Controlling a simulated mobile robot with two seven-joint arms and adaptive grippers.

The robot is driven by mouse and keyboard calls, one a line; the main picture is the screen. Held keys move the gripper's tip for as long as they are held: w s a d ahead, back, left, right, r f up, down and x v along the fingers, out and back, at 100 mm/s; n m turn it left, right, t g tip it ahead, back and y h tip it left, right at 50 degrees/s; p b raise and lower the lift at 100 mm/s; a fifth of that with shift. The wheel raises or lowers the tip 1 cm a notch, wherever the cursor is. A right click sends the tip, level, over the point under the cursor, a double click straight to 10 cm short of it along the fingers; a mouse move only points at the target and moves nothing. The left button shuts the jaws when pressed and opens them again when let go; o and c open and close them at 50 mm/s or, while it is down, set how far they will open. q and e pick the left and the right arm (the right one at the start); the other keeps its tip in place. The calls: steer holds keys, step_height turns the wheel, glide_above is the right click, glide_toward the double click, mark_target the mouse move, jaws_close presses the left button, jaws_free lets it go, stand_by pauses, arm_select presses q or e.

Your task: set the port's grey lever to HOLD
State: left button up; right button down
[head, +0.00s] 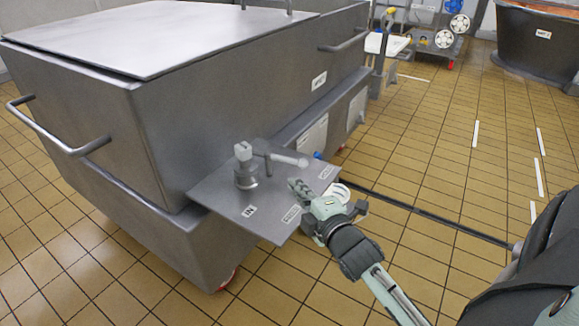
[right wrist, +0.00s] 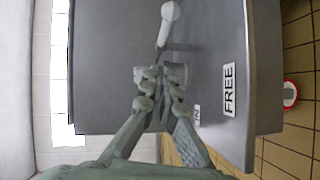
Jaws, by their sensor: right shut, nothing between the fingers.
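The grey lever (head: 285,158) sits on a valve post (head: 245,168) on a metal plate (head: 215,192) at the vat's corner. In the head view it points right, its rounded end nearest the right-hand label (head: 326,172), too small to read. An IN label (head: 249,210) and a middle label (head: 291,214), unclear, are along the plate's front. My right gripper (head: 294,185) is shut and empty, just in front of the lever's end. In the right wrist view the lever's knob (right wrist: 170,11) shows beyond my shut fingertips (right wrist: 160,72); contact is unclear. A FREE label (right wrist: 229,90) is beside them.
The big grey vat (head: 180,120) with its lid and side handles (head: 75,150) fills the left. A trolley (head: 435,30) and a copper vat (head: 540,45) stand at the back. The tiled floor at right is open, with white strips on it.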

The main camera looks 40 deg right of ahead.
glide_toward(285, 160)
steer(key=w+a, duration=0.2)
steer(key=w, duration=0.1)
steer(key=shift+w+a, duration=0.15)
steer(key=shift+w, duration=0.1)
arm_select(q)
steer(key=shift+w+f, duration=0.1)
arm_select(e)
steer(key=shift+w+d+f, duration=0.2)
steer(key=shift+w+d, duration=0.35)
steer(key=shift+d, duration=0.25)
steer(key=shift+w+d+f, duration=0.25)
steer(key=shift+w+d, duration=0.3)
steer(key=shift+d, duration=0.25)
